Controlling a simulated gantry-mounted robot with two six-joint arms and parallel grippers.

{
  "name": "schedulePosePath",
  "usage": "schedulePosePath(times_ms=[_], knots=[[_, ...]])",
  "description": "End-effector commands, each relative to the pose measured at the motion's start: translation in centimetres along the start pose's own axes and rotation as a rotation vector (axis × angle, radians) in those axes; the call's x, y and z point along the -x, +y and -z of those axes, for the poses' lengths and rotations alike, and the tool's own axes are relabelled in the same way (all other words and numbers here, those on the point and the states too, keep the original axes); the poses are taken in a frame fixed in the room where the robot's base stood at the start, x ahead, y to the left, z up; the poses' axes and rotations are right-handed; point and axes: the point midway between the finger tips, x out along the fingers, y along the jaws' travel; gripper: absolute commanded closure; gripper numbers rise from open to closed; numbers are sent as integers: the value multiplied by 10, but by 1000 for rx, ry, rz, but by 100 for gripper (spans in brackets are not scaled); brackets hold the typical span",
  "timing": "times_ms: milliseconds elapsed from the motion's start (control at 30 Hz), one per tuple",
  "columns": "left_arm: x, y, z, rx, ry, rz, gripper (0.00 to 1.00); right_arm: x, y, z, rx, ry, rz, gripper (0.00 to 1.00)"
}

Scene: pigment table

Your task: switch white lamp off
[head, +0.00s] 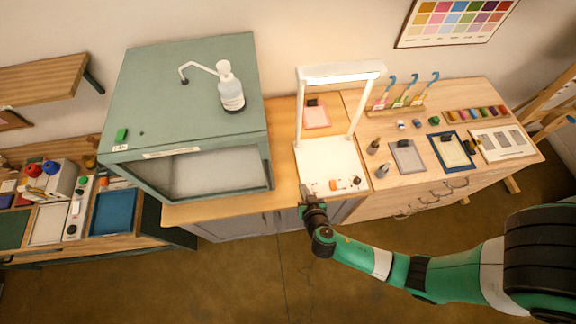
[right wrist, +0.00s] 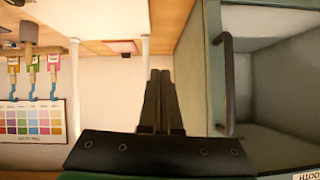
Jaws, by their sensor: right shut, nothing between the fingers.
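The white lamp has a bright-looking light bar (head: 342,74) held up on two thin posts over a white base plate (head: 330,158). Small controls, orange and dark, sit along the base's front edge, with an orange one (head: 333,185) near its middle. My right gripper (head: 305,191) is at the base's front left corner, left of the controls. Its fingers are together and empty; whether they touch the base I cannot tell. In the right wrist view the shut fingers (right wrist: 158,98) show near a white lamp post (right wrist: 145,75). My left gripper is not in view.
A green-grey cabinet (head: 190,75) with a pump bottle (head: 231,92) on top stands close left of the lamp. Right of it are small bottles, grey and blue trays (head: 408,157) and a rack with blue hooks (head: 398,104). Open floor lies in front.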

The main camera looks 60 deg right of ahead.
Motion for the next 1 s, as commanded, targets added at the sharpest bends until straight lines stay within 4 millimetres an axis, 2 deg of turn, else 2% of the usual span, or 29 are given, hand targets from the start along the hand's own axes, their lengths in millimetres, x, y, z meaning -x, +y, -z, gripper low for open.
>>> schedulePosePath(times_ms=[33, 67, 200, 633, 767, 1000], knots=[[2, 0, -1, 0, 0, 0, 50, 3, 21, -22, 40, -29, -22, 100], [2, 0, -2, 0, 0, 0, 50, 5, 30, -30, 57, -41, -31, 100], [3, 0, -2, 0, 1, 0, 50, 11, 51, -48, 96, -68, -47, 100], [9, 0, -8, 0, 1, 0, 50, 7, 51, -52, 96, -69, -45, 100], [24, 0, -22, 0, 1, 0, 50, -5, 52, -57, 92, -69, -47, 100], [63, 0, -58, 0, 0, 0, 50, -37, 54, -61, 90, -67, -48, 100]])
